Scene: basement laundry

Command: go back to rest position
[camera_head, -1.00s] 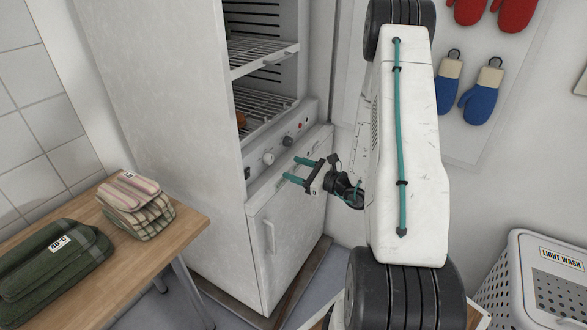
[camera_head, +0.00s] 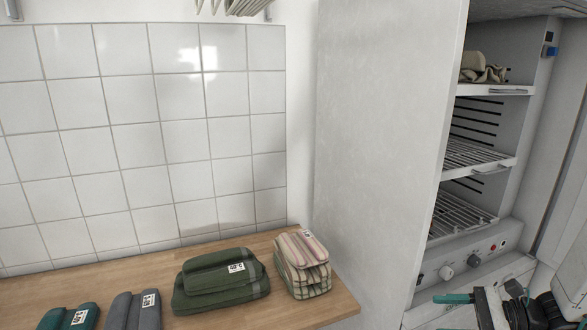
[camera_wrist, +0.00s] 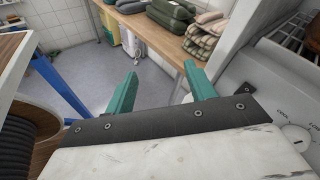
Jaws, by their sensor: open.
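My gripper (camera_wrist: 160,90) is open and empty in the wrist view. Its two teal fingers stand apart, with floor and the table's edge showing beyond them. In the head view only part of my gripper (camera_head: 455,312) shows at the lower right, in front of the lower front of the white drying cabinet (camera_head: 385,130). The cabinet is open above its control panel (camera_head: 465,262), with wire racks inside. A cloth bundle (camera_head: 482,70) lies on its top shelf. Most of my arm is outside the head view.
A wooden table (camera_head: 335,300) along the tiled wall holds a striped folded stack (camera_head: 302,265), a green folded stack (camera_head: 220,280), and grey (camera_head: 132,310) and teal (camera_head: 70,317) folded cloths. The wrist view shows open floor (camera_wrist: 90,75) and a blue post (camera_wrist: 62,92) at left.

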